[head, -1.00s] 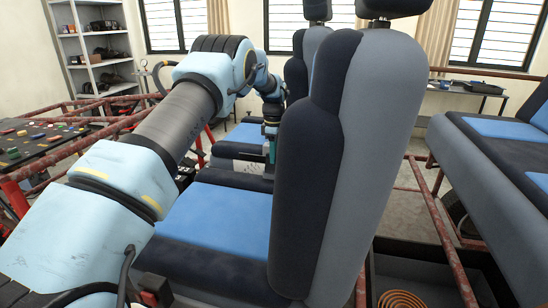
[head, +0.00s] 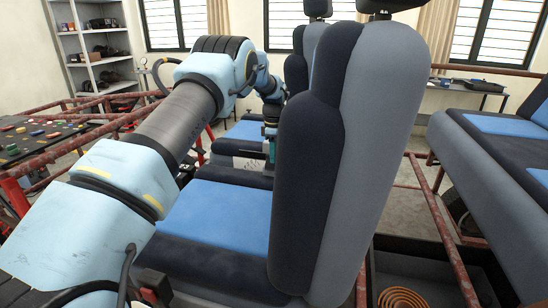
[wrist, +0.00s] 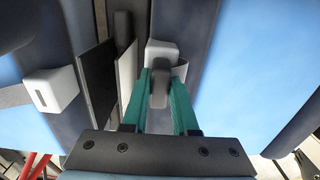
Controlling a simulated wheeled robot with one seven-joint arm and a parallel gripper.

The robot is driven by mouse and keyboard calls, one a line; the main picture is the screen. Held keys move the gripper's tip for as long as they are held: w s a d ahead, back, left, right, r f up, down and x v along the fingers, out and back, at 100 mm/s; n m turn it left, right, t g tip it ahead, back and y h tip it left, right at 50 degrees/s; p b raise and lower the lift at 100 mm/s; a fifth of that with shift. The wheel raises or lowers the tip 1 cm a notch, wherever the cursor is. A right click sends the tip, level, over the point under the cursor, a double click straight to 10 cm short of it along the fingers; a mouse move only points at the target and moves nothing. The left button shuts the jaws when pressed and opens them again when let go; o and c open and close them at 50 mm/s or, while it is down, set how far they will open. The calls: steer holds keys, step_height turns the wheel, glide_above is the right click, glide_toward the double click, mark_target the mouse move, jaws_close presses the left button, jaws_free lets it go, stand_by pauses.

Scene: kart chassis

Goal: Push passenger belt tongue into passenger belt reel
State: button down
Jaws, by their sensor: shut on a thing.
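In the wrist view my gripper (wrist: 161,86) has its two teal fingers closed on a small dark grey piece (wrist: 160,92), which I take to be the passenger belt tongue. Just beyond the fingertips is a white block (wrist: 161,50) between the seats; the grey piece overlaps it in the picture. I cannot tell whether they touch or how deep the piece sits. A second white block with a dark slot (wrist: 58,89) is at the left. Which block is the passenger belt reel is unclear. In the head view my gripper (head: 269,151) is small between the seats, its tip hidden.
The near seat's tall backrest (head: 330,150) stands close to the right of my arm. Its blue cushion (head: 225,215) lies below. Red frame tubes (head: 440,215) run along the right. A control panel (head: 40,135) is at the left.

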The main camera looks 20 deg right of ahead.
steer(key=c, duration=0.6)
jaws_free()
step_height(320, 180, up, 11)
steer(key=b, duration=0.3)
steer(key=shift+f, duration=0.1)
steer(key=s+a+m, duration=0.3)
steer(key=a+m, duration=0.2)
steer(key=a, duration=2)
steer(key=s+a+f+m, duration=0.2)
steer(key=s+a+m, duration=0.1)
steer(key=s+a, duration=0.6)
steer(key=s+a+f+m+t, duration=0.1)
steer(key=s+a+m, duration=0.2)
steer(key=s+a, duration=0.6)
steer(key=s, duration=0.3)
steer(key=shift+s+f+t, duration=0.15)
steer(key=shift+f+t, duration=0.15)
steer(key=shift+f, duration=0.05)
